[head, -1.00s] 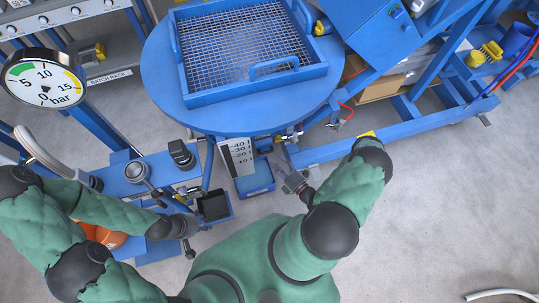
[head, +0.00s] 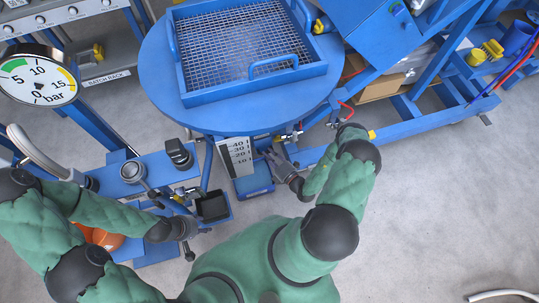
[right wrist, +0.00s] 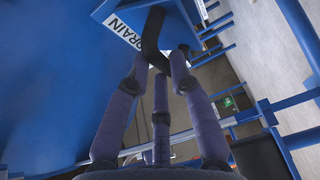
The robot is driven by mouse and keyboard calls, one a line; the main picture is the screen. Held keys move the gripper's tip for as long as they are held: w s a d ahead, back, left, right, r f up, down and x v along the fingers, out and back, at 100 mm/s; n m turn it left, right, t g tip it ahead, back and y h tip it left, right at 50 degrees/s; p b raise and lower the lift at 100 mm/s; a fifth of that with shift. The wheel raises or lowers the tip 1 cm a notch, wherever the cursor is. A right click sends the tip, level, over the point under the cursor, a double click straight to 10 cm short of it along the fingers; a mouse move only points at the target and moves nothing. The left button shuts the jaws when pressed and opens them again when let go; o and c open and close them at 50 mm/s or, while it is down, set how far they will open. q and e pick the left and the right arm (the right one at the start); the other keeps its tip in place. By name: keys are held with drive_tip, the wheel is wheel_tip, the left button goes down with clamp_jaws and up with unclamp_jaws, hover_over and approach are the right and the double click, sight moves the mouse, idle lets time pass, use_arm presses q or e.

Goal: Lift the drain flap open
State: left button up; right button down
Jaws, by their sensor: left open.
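In the right wrist view, a white DRAIN label (right wrist: 125,25) sits on a blue surface, beside a black bent bar (right wrist: 152,40) that looks like the drain flap's handle. My right gripper (right wrist: 160,68) has its fingers spread, with the tips around the bar's lower end. I cannot tell whether they touch it. In the head view my right gripper (head: 270,158) is below the round blue table's front edge, right of the white scale plate (head: 238,156). The flap itself is not clearly visible. My left gripper (head: 188,222) is open, beside a small black bin (head: 212,207).
The round blue table (head: 160,95) carries a mesh-bottomed tray (head: 250,95). A blue box (head: 253,184) lies below the scale plate. A pressure gauge (head: 38,80) stands at left. A blue frame beam (head: 420,127) runs to the right. Floor at right is mostly clear.

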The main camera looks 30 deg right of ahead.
wheel_tip(320, 180, up, 3)
drive_tip(key=m+g+p, duration=0.1)
drive_tip(key=g+p, duration=0.2)
drive_tip(key=p, duration=0.4)
drive_tip(key=shift+r+g, duration=0.1)
drive_tip(key=shift+g, duration=0.3)
drive_tip(key=c, duration=1.1)
unclamp_jaws()
drive_tip(key=v, duration=1.2)
drive_tip(key=shift+a, duration=0.15)
